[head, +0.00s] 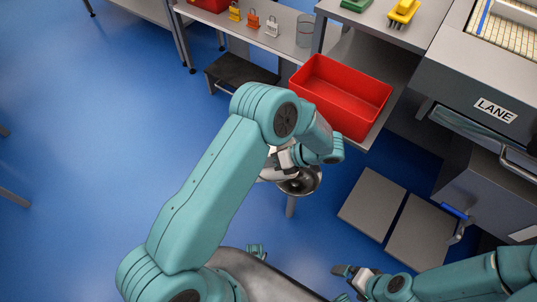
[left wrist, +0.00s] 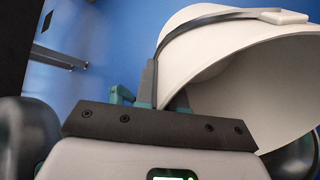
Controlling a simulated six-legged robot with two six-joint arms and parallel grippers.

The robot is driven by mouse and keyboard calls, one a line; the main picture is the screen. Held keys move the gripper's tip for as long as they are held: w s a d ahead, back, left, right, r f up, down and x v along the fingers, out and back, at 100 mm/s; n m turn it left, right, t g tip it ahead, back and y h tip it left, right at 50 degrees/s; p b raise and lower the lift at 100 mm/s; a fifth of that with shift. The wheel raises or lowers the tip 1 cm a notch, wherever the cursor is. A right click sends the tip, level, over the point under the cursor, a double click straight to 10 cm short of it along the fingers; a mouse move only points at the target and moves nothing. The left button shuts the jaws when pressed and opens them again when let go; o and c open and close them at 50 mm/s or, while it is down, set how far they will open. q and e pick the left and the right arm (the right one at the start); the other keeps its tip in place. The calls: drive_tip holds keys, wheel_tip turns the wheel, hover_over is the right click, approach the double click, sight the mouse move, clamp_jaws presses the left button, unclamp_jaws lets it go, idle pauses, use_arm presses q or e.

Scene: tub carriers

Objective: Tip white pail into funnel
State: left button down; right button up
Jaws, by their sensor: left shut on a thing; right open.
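The white pail (left wrist: 235,60) fills the upper right of the left wrist view, lying tilted with its mouth facing down and right; a grey band runs around it. My left gripper (head: 287,160) is shut on the pail near its rim. In the head view my left arm hides most of the pail. The metal funnel (head: 311,184) stands on a leg just below and beside that gripper, partly covered by the arm and pail. Whether anything is pouring cannot be seen. My right gripper (head: 346,284) is open and empty at the bottom of the head view.
A red tub (head: 340,95) sits on a grey shelf just beyond the funnel. A bench with small padlocks (head: 271,26) is at the top. Two grey floor plates (head: 372,203) lie right of the funnel. Blue floor is clear at left.

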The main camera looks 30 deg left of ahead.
use_arm(q)
drive_tip(key=a+h+p, duration=0.1)
drive_tip(key=p, duration=0.1)
drive_tip(key=s+a+r+t+h+p, duration=0.1)
drive_tip(key=h, duration=0.1)
drive_tip(key=shift+r+t+h+p, duration=0.3)
drive_tip(key=shift+p, duration=0.05)
drive_tip(key=h, duration=0.1)
drive_tip(key=a+t+h+p, duration=0.1)
drive_tip(key=shift+s+h, duration=0.25)
drive_tip(key=shift+h, duration=0.05)
drive_tip(key=shift+w+d+t+h+p, duration=0.2)
drive_tip(key=shift+t+h+p, duration=0.4)
drive_tip(key=shift+h, duration=0.5)
drive_tip(key=shift+d+t+h+p, duration=0.2)
drive_tip(key=shift+t+h+p, duration=0.15)
drive_tip(key=shift+h, duration=0.25)
drive_tip(key=shift+d+f+h+p, duration=0.1)
drive_tip(key=shift+h+p, duration=0.3)
drive_tip(key=shift+w+f+t, duration=0.1)
drive_tip(key=shift+w+t, duration=0.05)
drive_tip(key=shift+t, duration=0.1)
